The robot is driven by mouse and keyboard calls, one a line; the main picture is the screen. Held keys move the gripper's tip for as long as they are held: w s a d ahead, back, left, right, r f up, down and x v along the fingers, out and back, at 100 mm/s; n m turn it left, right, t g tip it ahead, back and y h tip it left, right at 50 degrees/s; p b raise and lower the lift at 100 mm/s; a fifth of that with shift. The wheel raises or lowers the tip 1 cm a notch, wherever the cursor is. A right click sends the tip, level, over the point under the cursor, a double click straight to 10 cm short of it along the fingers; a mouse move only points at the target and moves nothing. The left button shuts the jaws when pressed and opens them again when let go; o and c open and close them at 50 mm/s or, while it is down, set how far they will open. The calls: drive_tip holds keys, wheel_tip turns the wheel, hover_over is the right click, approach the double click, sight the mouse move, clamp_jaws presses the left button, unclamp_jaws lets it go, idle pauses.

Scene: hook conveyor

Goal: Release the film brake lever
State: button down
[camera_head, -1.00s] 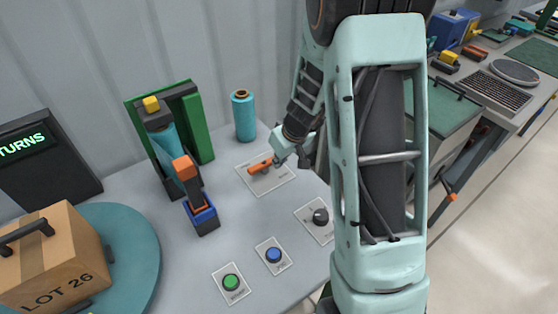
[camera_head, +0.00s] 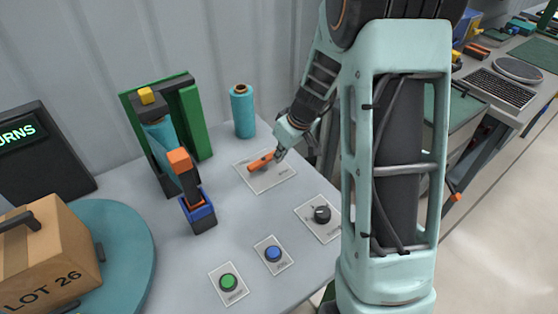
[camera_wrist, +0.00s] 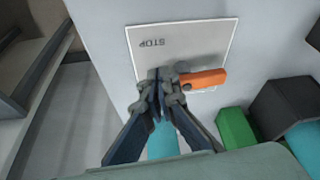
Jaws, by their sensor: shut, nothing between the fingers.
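The orange lever (camera_head: 261,162) lies over a white label plate (camera_head: 282,174) on the grey worktop. In the wrist view the lever (camera_wrist: 206,79) points right from a grey pivot, and its plate (camera_wrist: 195,40) reads STOP. My gripper (camera_head: 279,154) is low over the plate, at the lever's right end in the head view. In the wrist view my gripper's fingers (camera_wrist: 157,84) are together and empty, just left of the pivot. I cannot tell whether they touch it. The fingertips are partly hidden in the head view.
A film dispenser with a green frame (camera_head: 193,118) and a teal roll (camera_head: 243,112) stand behind. A dark knob (camera_head: 322,214), blue button (camera_head: 273,254) and green button (camera_head: 228,282) are in front. A box (camera_head: 45,258) sits on a turntable (camera_head: 128,250) at left.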

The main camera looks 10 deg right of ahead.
drive_tip(key=n+b, duration=0.1)
drive_tip(key=w+n+b, duration=0.1)
drive_tip(key=b, duration=0.1)
drive_tip(key=n+b, duration=0.1)
drive_tip(key=shift+w+d+f+g+y+b, duration=0.15)
drive_tip(key=shift+w+f+g+y+b, duration=0.15)
drive_tip(key=shift+y+b, duration=0.1)
drive_tip(key=n+b, duration=0.1)
drive_tip(key=w+n+g+b, duration=0.1)
drive_tip(key=n, duration=0.1)
drive_tip(key=shift+w+a+r+n+y, duration=0.1)
drive_tip(key=shift+a+r+n+y, duration=0.1)
drive_tip(key=shift+n+y, duration=0.15)
drive_tip(key=n, duration=0.1)
drive_tip(key=w+n+g, duration=0.1)
drive_tip(key=n, duration=0.1)
drive_tip(key=a+n+g+p, duration=0.1)
drive_tip(key=shift+w+r+y, duration=0.2)
drive_tip(key=shift+w+y, duration=0.05)
drive_tip(key=shift+w, duration=0.05)
drive_tip(key=n, duration=0.2)
drive_tip(key=w+a+n+g+p, duration=0.1)
drive_tip(key=n, duration=0.1)
drive_tip(key=shift+a+p, duration=0.2)
drive_tip(key=shift+p, duration=0.15)
drive_tip(key=shift+a+f, duration=0.1)
drive_tip(key=shift+a, duration=0.05)
drive_tip(key=v, duration=1.2)
drive_tip(key=shift+w, duration=0.2)
drive_tip(key=shift+a, duration=0.1)
